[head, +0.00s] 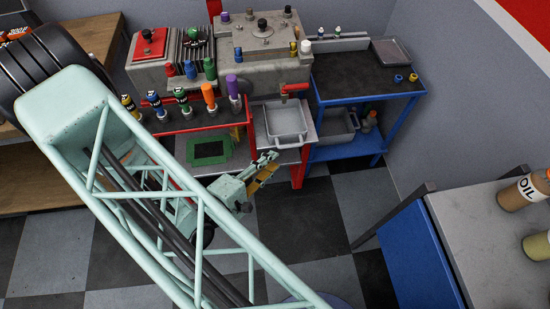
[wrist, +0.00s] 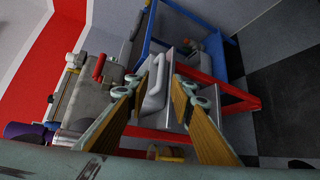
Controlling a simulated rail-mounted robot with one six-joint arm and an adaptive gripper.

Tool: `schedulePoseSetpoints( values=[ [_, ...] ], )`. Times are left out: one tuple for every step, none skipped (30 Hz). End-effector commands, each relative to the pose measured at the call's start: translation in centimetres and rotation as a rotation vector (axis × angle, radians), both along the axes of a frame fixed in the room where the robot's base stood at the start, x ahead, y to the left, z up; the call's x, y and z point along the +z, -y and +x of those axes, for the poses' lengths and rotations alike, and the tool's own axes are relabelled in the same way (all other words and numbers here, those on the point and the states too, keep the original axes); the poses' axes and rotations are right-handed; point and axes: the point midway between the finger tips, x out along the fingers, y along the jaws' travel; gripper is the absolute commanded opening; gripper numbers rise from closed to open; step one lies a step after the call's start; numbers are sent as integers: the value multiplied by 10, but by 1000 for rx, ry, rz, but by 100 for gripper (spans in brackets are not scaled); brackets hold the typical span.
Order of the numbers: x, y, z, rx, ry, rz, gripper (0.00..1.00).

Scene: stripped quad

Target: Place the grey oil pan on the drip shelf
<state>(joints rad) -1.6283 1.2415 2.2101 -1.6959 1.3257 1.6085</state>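A light grey rectangular pan with a raised rim (head: 286,121), which looks like the oil pan, sits on a pale metal ledge below a red tap. It also shows in the wrist view (wrist: 155,84), beyond and between my fingers. My gripper (head: 269,170) is in front of and below the pan in the head view, apart from it. Its two fingers (wrist: 157,88) are spread with nothing between them. A grey lower shelf with a green-framed dark panel (head: 209,151) is left of the pan, partly behind my arm. I cannot tell which surface is the drip shelf.
A red rack with several coloured bottles (head: 207,97) stands above the lower shelf. A red post (head: 299,168) is close to my gripper. A blue bench (head: 370,85) holds a grey bin (head: 336,124) below. A table with oil bottles (head: 480,235) is at right. The checkered floor is clear.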

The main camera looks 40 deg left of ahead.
Motion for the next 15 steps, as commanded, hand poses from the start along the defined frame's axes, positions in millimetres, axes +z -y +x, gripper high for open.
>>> schedulePoseSetpoints(
  values=[
    [1, 0, -4, 1, 0, 0, 22],
    [2, 0, -6, 1, 0, 0, 22],
    [2, 1, -8, 0, 0, 0, 22],
    [3, 1, -10, 0, 0, 0, 22],
    [3, 1, -11, 0, 0, 0, 22],
    [3, 1, -12, 0, 0, 0, 22],
    [4, 2, -13, 0, -1, 0, 22],
    [4, 2, -14, 0, -1, 0, 22],
    [4, 2, -14, 0, -1, 0, 22],
    [4, 2, -15, 0, -1, 0, 22],
    [4, 2, -15, 0, -1, 0, 22],
    [4, 2, -15, 0, -1, 0, 22],
    [4, 2, -15, 0, -1, 0, 22],
    [4, 2, -15, -1, -1, 0, 22],
    [4, 2, -15, -1, -1, 0, 22]
  ],
)
